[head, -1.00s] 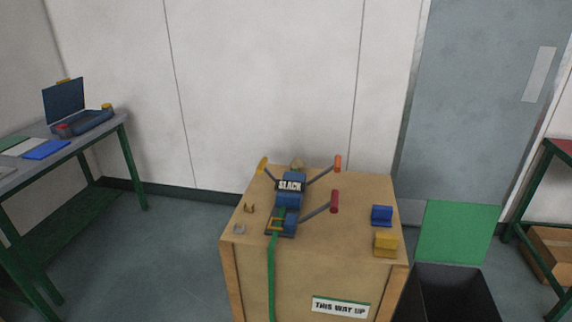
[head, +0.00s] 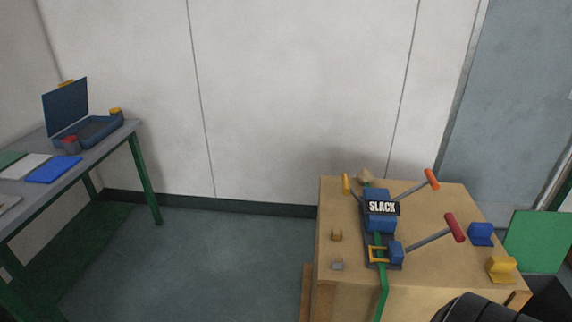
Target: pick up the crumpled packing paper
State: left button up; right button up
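No crumpled packing paper shows clearly. Neither gripper is in view. A dark rounded part, which seems to be of my own arm, covers the crate's front at the bottom right.
The device has a green strap (head: 383,290) and levers with orange (head: 432,179) and red (head: 454,227) grips. Blue (head: 481,234) and yellow (head: 501,269) blocks sit on the crate's right. A bench (head: 101,140) with an open blue case (head: 87,128) stands left. Floor between is clear.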

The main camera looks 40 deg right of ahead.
aim_at(366, 175)
jog(key=i+j, duration=0.15)
jog(key=i, duration=0.25)
jog(key=i+j+u, duration=0.15)
jog(key=i, duration=0.3)
jog(key=i+z, duration=0.25)
jog(key=z, duration=0.2)
jog(key=i+j+z, duration=0.1)
jog(key=i+z, duration=0.15)
jog(key=z, duration=0.15)
jog(key=i+j+z, duration=0.15)
jog(key=z, duration=0.3)
jog(key=i+z, duration=0.2)
jog(key=z, duration=0.3)
jog(key=i+j+z, duration=0.15)
jog(key=z, duration=0.3)
jog(key=i+j+z, duration=0.25)
jog(key=z, duration=0.25)
jog(key=i+j+z, duration=0.15)
jog(key=z, duration=0.35)
jog(key=j+z, duration=0.45)
jog(key=i+l, duration=0.05)
